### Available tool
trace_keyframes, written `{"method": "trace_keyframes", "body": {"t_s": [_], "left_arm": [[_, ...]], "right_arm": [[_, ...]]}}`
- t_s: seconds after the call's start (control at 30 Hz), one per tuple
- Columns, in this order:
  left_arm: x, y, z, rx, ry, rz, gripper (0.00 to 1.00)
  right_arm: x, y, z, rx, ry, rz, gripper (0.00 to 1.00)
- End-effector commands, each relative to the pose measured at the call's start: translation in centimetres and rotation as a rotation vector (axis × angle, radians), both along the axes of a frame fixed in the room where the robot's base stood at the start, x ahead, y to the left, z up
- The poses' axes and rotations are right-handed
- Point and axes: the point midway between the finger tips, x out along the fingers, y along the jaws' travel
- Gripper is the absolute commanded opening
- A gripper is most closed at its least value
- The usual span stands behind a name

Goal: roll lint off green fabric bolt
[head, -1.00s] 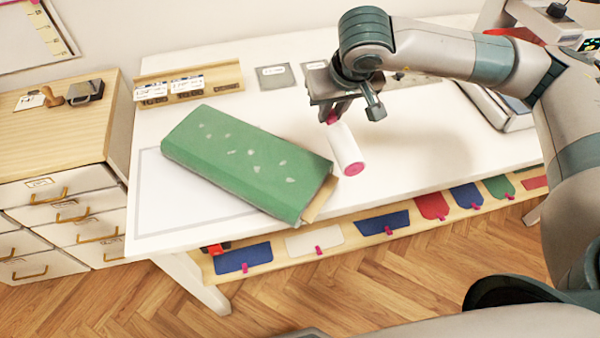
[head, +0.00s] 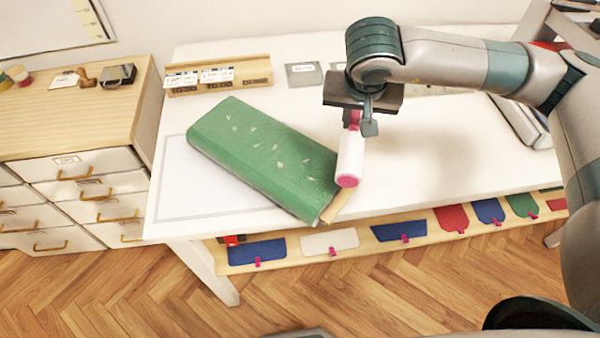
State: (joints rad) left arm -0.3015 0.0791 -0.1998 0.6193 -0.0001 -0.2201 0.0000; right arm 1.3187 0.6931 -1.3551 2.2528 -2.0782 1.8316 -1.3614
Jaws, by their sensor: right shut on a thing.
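The green fabric bolt (head: 262,158) lies at a slant on the white table, partly over an outlined rectangle. Several pale lint flecks show on its top. My right gripper (head: 356,118) is shut on the pink handle of a lint roller (head: 350,158). The white roller with its pink end hangs down just beside the bolt's right end; I cannot tell whether they touch. My left gripper is not in view.
The white table (head: 425,165) has free room right of the roller. A wooden card holder (head: 218,78) and grey squares (head: 303,74) stand at the back. A drawer cabinet (head: 75,160) is on the left. Coloured swatches (head: 257,252) line the front shelf.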

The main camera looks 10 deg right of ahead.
Motion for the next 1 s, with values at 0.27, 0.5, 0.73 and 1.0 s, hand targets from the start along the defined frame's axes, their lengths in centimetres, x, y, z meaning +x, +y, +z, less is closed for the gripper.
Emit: {"method": "trace_keyframes", "body": {"t_s": [0.27,0.5,0.73,1.0], "left_arm": [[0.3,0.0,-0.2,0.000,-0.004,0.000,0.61],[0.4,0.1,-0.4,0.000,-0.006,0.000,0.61],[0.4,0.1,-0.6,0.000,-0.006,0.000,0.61],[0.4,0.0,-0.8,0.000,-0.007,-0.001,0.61]], "right_arm": [[-1.3,2.1,-0.4,-0.004,-0.001,-0.407,0.00],[-2.4,3.5,-0.5,-0.005,-0.004,-0.787,0.00],[-3.8,5.2,-0.8,-0.003,0.001,-1.209,0.00],[-5.7,7.1,-0.9,-0.004,0.006,-1.745,0.00]]}}
